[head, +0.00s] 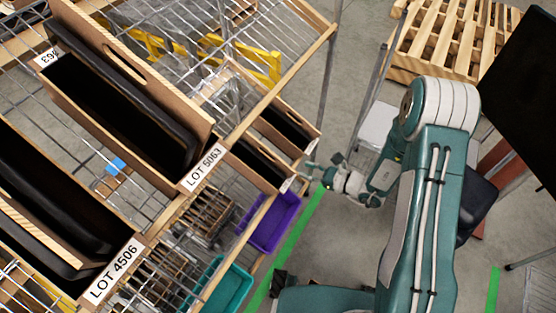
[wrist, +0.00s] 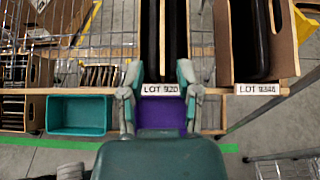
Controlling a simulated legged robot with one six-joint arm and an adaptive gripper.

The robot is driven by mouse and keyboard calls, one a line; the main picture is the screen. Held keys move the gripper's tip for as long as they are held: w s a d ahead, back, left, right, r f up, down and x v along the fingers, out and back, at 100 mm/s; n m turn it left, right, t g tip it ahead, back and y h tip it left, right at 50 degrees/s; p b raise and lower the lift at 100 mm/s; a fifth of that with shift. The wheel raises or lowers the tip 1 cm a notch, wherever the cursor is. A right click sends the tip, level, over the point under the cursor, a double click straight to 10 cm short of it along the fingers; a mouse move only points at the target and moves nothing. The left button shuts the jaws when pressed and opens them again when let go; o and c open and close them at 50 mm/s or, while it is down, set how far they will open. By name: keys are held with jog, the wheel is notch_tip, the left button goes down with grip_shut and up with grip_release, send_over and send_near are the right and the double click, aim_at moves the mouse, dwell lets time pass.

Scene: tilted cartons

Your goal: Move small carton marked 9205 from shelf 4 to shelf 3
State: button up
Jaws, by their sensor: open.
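A narrow brown carton with a dark inside (wrist: 163,40) stands on a shelf, its front label reading LOT 920 with the end hidden by a finger. In the head view it appears to be the lower of two small cartons (head: 258,163), its label too small to read. My gripper (wrist: 158,72) is open and empty, with one finger on each side of the carton's labelled front. I cannot tell whether the fingers touch it. In the head view my gripper (head: 309,172) is just right of the carton front. Shelf numbers do not show.
A wider carton (wrist: 226,40), label partly legible, stands right of the narrow one. A purple bin (head: 270,222) and a teal bin (head: 232,290) sit lower. Larger cartons LOT 5063 (head: 170,172) and LOT 4506 (head: 62,235) fill the nearer rack. Open floor lies right of the rack.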

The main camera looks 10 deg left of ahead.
aim_at(285, 163)
jog(key=x, duration=1)
jog(key=shift+w+d+f, duration=0.1)
jog(key=shift+w+f, duration=0.1)
jog(key=shift+f, duration=0.2)
grip_shut()
jog(key=shift+r, duration=0.1)
